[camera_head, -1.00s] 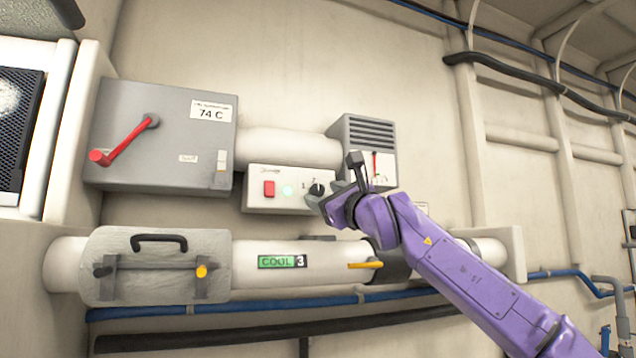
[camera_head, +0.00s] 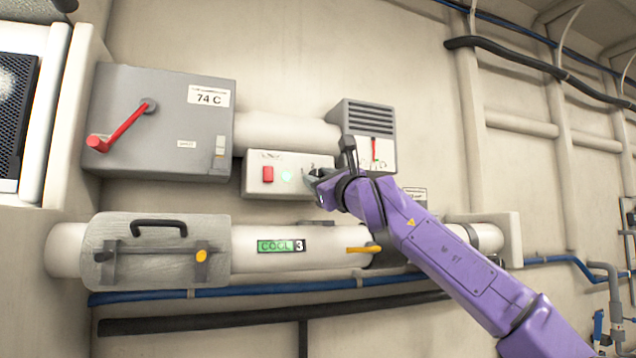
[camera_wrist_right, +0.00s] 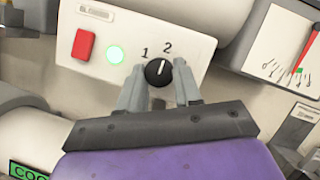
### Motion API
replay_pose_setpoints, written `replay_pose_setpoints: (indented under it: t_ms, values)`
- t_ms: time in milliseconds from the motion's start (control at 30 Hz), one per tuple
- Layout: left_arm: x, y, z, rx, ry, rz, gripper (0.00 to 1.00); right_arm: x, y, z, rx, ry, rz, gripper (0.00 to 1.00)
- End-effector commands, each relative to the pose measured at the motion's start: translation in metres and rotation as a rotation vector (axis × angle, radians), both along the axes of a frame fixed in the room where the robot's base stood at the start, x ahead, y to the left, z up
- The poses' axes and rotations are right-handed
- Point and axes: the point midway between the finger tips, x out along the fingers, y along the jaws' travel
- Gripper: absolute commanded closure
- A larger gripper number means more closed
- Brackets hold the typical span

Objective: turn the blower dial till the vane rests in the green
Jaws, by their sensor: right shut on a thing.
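The blower dial (camera_wrist_right: 158,72) is a black knob with a white mark on a white control box (camera_head: 256,188). Its mark points up, roughly toward the printed 2. My right gripper (camera_wrist_right: 160,78) is shut on the dial, one grey finger on each side; it also shows in the head view (camera_head: 312,178), where it mostly hides the dial. The red vane (camera_head: 373,149) hangs at the front of the louvred blower housing, over a white scale card (camera_wrist_right: 281,45). A small green patch (camera_wrist_right: 299,70) lies near the vane's lower end. My left gripper is not in view.
On the control box are a red switch (camera_head: 268,174) and a lit green lamp (camera_wrist_right: 115,55). A grey box with a red lever (camera_head: 122,127) is at left.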

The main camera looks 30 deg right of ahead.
Motion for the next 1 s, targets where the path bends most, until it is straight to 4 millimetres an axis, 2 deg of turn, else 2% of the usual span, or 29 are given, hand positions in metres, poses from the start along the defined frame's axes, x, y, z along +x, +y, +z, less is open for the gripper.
replay_pose_setpoints:
  t_ms: [300,500,700,1000]
  values:
    - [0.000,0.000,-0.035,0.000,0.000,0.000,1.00,-0.001,0.003,-0.005,0.221,-0.058,0.000,0.97]
    - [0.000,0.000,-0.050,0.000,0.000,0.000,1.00,0.000,0.004,-0.003,0.405,-0.103,0.000,0.97]
    - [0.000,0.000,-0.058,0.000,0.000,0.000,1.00,0.000,0.005,-0.001,0.587,-0.147,0.000,0.97]
    - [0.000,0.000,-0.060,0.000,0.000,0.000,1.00,0.000,0.006,0.002,0.813,-0.201,-0.001,0.97]
